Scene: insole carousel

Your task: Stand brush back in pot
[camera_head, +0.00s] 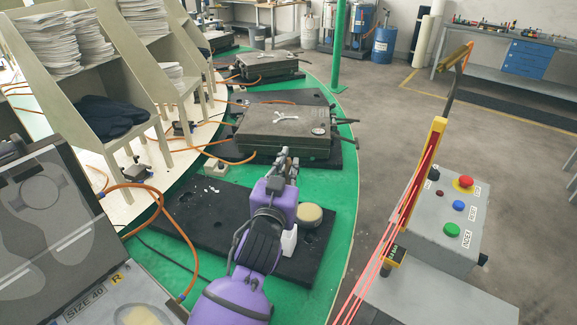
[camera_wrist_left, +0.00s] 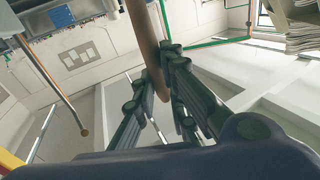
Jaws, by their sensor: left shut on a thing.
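My left gripper (camera_head: 281,166) reaches over the green carousel table, above the black mat nearest me. In the left wrist view its fingers (camera_wrist_left: 168,92) are closed around a brown wooden rod, which I take as the brush handle (camera_wrist_left: 140,40). The brush's bristles cannot be made out, and in the head view the brush is hidden or too small to tell. A round tan-topped pot-like thing (camera_head: 308,214) stands on the mat, right of my left wrist. A white block-like thing (camera_head: 289,241) shows beside my wrist, partly hidden by it. My right gripper is not in view.
A closed grey mould (camera_head: 284,133) with a metal piece on top lies beyond my gripper. An open mould (camera_head: 62,210) is at left. Orange hoses (camera_head: 172,221) cross the table. A button box (camera_head: 450,215) and yellow post (camera_head: 425,165) stand at right.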

